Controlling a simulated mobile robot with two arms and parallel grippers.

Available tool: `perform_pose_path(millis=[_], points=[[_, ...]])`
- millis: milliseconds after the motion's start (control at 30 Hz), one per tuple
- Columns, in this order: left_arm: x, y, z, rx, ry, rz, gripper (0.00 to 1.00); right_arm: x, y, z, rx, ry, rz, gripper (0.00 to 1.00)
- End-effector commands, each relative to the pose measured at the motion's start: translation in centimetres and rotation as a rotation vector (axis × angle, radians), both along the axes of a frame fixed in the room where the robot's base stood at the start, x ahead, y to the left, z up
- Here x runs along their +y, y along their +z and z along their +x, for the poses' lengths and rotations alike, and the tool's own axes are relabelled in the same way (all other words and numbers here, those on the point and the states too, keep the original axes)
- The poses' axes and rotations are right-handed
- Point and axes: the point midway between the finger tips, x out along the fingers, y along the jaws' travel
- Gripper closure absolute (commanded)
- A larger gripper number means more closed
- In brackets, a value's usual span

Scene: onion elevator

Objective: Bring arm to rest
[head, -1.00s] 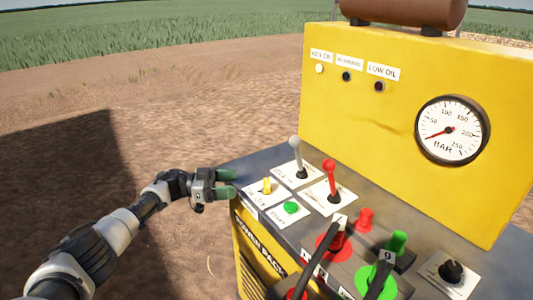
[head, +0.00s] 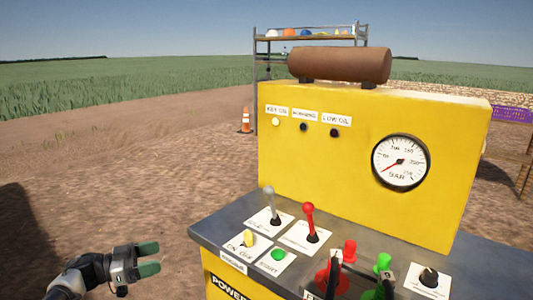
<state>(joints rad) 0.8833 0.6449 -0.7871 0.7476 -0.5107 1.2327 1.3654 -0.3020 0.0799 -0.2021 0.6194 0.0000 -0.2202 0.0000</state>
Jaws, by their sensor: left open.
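My left gripper (head: 148,260) is at the lower left of the head view, with its green-padded fingers apart and nothing between them. It is to the left of the yellow power pack (head: 350,165), clear of its grey control top (head: 215,228). The nearest controls are the yellow key switch (head: 248,238) and the green start button (head: 278,255). My right gripper does not show.
On the control top stand a grey-white lever (head: 269,203), a red lever (head: 310,220), red and green hose couplings (head: 383,263) and a black knob (head: 429,277). A pressure gauge (head: 400,163) faces me. Open dirt lies left.

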Motion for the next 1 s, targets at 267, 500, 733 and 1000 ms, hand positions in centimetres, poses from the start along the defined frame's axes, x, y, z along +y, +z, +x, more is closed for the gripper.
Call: perform_pose_path(millis=[267,500,733,1000], points=[[-1.1,-4.9,0.0,0.000,0.151,-0.028,0.32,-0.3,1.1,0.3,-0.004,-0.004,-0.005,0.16],[-1.8,-12.2,-1.4,0.038,0.371,-0.011,0.32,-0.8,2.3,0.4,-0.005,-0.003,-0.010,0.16],[-2.0,-23.0,-6.8,0.175,0.644,0.109,0.32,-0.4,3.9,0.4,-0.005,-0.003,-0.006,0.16],[-2.2,-37.2,-21.6,0.499,0.890,0.428,0.32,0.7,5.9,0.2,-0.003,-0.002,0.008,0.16]])
